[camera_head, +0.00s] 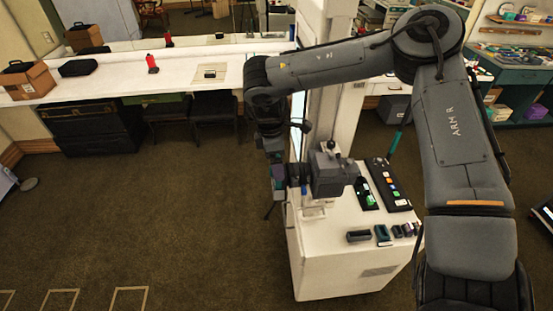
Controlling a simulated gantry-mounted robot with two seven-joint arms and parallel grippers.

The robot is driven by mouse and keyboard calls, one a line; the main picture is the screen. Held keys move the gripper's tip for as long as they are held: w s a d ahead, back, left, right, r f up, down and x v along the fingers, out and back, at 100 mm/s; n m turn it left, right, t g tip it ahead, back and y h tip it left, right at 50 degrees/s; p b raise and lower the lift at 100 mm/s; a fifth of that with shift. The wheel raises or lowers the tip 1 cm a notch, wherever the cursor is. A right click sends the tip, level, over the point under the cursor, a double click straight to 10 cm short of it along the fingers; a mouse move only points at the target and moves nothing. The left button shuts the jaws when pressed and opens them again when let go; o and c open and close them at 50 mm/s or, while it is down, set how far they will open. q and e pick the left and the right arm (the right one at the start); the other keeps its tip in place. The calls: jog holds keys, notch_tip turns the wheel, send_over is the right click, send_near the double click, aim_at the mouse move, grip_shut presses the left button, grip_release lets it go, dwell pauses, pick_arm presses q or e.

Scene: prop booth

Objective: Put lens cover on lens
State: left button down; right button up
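A dark grey camera (332,172) stands on the white cabinet (335,262), with its dark lens (297,173) pointing left. My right arm reaches in from the right and bends down at the camera's left. My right gripper (277,182) is just in front of the lens, low and dark against the floor. Its fingers are too small to tell open from shut. I cannot make out a lens cover, or whether the gripper touches the lens. My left gripper is not in view.
A dark panel with coloured buttons (388,184) and several small dark items (383,233) lie on the cabinet. Behind is a long white counter (115,82) with a cardboard box (27,80) and a red bottle (152,64).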

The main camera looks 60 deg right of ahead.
jog(key=shift+f, duration=0.1)
dwell(0.3)
jog(key=o, duration=1)
jog(key=shift+c, duration=0.2)
jog(key=shift+o, duration=0.2)
jog(key=shift+r+p, duration=1.35)
jog(key=shift+r, duration=1.1)
jog(key=shift+r+p, duration=0.55)
jog(key=shift+r, duration=0.45)
